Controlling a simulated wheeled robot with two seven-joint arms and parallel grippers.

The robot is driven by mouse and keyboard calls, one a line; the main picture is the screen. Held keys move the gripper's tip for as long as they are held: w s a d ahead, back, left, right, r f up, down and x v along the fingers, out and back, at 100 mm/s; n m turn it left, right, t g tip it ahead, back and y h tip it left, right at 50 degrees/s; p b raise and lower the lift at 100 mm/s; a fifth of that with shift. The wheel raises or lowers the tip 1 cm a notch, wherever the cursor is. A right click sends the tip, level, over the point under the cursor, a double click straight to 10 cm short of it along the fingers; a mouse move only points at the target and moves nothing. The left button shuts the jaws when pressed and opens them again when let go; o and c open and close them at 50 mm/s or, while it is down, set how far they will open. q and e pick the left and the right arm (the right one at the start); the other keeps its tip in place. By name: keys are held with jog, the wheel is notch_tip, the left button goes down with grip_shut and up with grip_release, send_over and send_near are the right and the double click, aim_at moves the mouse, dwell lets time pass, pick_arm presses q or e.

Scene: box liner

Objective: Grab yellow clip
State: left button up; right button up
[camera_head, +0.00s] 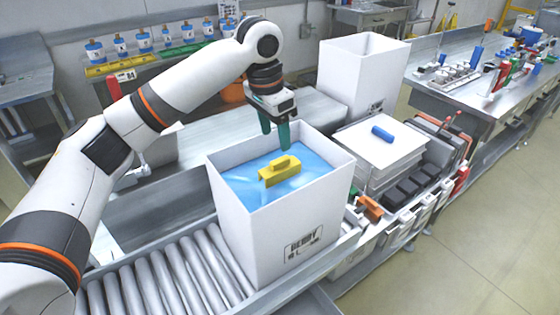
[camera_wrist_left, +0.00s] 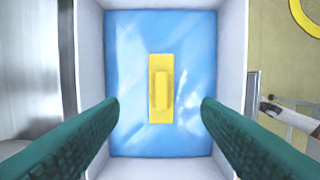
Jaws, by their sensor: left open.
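The yellow clip (camera_head: 279,171) lies on the blue liner (camera_head: 245,187) inside a white open box (camera_head: 262,232). In the left wrist view the clip (camera_wrist_left: 160,90) is a yellow rectangle with a raised ridge, near the middle of the liner (camera_wrist_left: 130,60). My left gripper (camera_head: 275,142) has green fingers pointing down over the far part of the box, above the clip. In the wrist view its fingers (camera_wrist_left: 160,110) are spread wide, with the clip between and beyond them, untouched. My right gripper is not in view.
The box stands on a roller conveyor (camera_head: 165,285). Its white walls (camera_wrist_left: 233,70) surround the liner closely. A second white box (camera_head: 350,75) stands behind. A stack of white sheets (camera_head: 385,150) with a blue object (camera_head: 382,133) is to the right.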

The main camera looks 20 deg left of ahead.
aim_at(280, 160)
pick_arm(q)
jog(key=f, duration=0.3)
jog(key=shift+s+d+f, duration=0.1)
jog(key=shift+s+d, duration=0.1)
jog(key=shift+d, duration=0.05)
jog(key=shift+w+f+p, duration=0.15)
jog(key=shift+f+p, duration=0.15)
jog(key=f, duration=0.1)
jog(key=f+p, duration=0.1)
jog(key=f, duration=0.2)
jog(key=shift+w+d+f, duration=0.15)
jog(key=shift+w, duration=0.2)
jog(key=shift+f, duration=0.4)
jog(key=shift+w, duration=0.1)
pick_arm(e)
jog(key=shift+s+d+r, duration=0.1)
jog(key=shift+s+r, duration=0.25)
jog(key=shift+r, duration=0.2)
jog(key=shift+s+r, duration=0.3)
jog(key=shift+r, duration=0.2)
pick_arm(q)
jog(key=shift+c, duration=0.4)
jog(key=c, duration=1)
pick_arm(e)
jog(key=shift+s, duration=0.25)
